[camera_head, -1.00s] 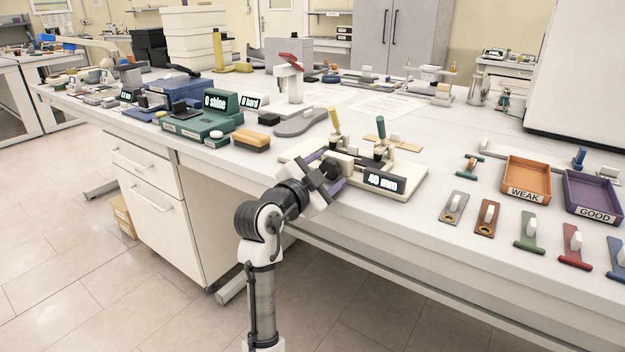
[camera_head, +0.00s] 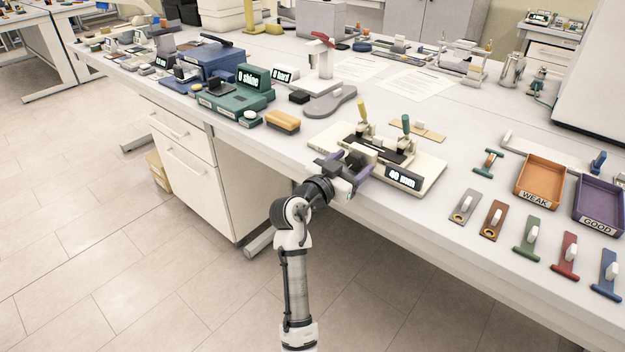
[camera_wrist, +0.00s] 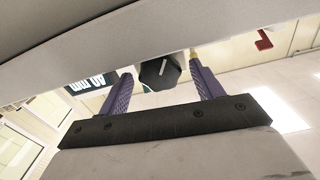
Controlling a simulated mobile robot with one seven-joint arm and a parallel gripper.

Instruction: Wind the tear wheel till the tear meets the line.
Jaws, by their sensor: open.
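The tear tester is a cream base (camera_head: 425,172) at the table's front edge, with a yellow-handled clamp (camera_head: 363,113), a green-handled clamp (camera_head: 406,126) and a dark strip between them. Its display (camera_head: 403,178) appears to read 40 mm. The tear wheel is a black faceted knob (camera_wrist: 160,73) with a white mark, seen in the wrist view. My gripper (camera_head: 352,177) is open at the tester's front. Its two purple fingers (camera_wrist: 163,85) stand on either side of the wheel, with gaps showing. The tear and the line cannot be made out.
An orange WEAK tray (camera_head: 540,178) and a purple GOOD tray (camera_head: 600,203) stand at the right. Several tabbed samples lie in front of them, including a green one (camera_head: 528,240). A yellow-brown brush (camera_head: 283,121) and the green shine tester (camera_head: 225,101) are left of the tear tester.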

